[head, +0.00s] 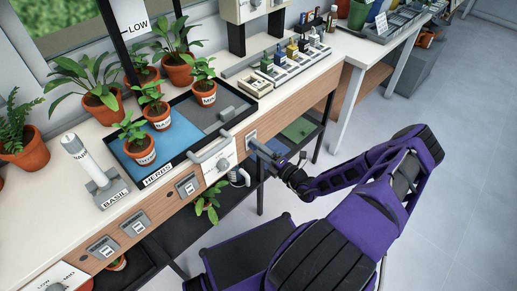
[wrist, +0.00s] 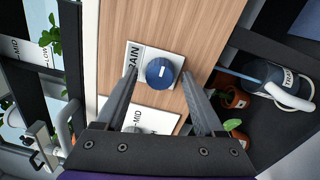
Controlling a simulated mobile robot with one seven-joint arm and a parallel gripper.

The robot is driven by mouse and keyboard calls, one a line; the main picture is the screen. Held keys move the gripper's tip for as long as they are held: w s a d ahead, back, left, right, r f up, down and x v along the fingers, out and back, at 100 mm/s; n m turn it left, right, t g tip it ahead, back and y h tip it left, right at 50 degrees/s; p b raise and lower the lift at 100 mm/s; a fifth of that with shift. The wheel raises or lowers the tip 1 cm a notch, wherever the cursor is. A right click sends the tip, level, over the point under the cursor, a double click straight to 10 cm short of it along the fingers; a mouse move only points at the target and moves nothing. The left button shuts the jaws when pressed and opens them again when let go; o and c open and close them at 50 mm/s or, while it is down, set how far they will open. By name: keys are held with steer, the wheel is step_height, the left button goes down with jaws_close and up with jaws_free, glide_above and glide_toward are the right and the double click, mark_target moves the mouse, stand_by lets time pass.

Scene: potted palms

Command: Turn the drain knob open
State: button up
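The drain knob (wrist: 161,73) is round and blue with a short white mark. It sits on a white plate lettered "DRAIN" (wrist: 134,57) on the wooden front panel. In the wrist view my gripper (wrist: 159,74) is open, with one finger on each side of the knob; I cannot tell whether they touch it. In the head view my gripper (head: 258,146) is at the bench front, by a small pale plate (head: 251,136). The knob itself is hard to make out there.
A black herb tray (head: 170,172) with several potted plants stands on the bench. A grey handle (head: 210,150) and a white dial panel (head: 221,164) are left of my gripper. Below the panel, the wrist view shows a labelled can (wrist: 285,85) and pots (wrist: 236,97).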

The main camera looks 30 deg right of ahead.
steer(key=shift+s, duration=0.1)
steer(key=v, duration=1.7)
steer(key=shift+s, duration=0.15)
